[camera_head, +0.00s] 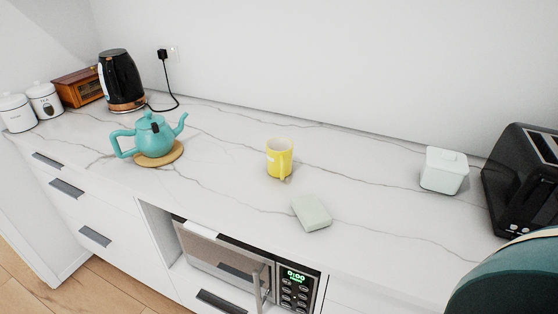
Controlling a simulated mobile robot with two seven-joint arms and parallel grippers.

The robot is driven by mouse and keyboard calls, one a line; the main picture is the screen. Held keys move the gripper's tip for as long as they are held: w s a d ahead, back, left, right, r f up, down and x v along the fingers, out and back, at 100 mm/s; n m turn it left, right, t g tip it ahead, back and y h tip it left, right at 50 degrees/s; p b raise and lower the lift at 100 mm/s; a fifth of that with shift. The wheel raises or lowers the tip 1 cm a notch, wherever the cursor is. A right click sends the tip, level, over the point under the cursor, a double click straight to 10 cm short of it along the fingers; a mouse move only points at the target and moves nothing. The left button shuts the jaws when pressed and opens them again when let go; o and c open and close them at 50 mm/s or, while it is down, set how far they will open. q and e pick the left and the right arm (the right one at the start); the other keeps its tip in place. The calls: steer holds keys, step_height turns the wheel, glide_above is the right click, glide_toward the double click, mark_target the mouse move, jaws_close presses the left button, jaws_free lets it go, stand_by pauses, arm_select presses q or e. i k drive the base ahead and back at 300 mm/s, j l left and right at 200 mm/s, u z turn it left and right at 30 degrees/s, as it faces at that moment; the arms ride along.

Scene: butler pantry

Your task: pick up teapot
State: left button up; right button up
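A turquoise teapot (151,137) stands upright on a round wooden trivet (172,157) on the left part of the marble counter (225,160). Its handle points left, toward the counter's front edge, and its spout points right and up. Neither of my grippers shows in the head view, so nothing is seen touching the teapot.
A black kettle (119,80) with its cord stands behind the teapot. White canisters (44,99) and a wooden box (78,88) are left. A yellow mug (279,159), pale green block (311,213), white lidded box (444,171) and black toaster (520,180) are right. Counter between teapot and mug is clear.

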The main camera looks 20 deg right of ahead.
mark_target(152, 145)
steer(key=z, duration=1.35)
steer(key=k+j+z, duration=0.1)
steer(key=j, duration=0.3)
steer(key=k+j+z, duration=0.1)
steer(key=k+j, duration=0.2)
steer(key=j, duration=0.05)
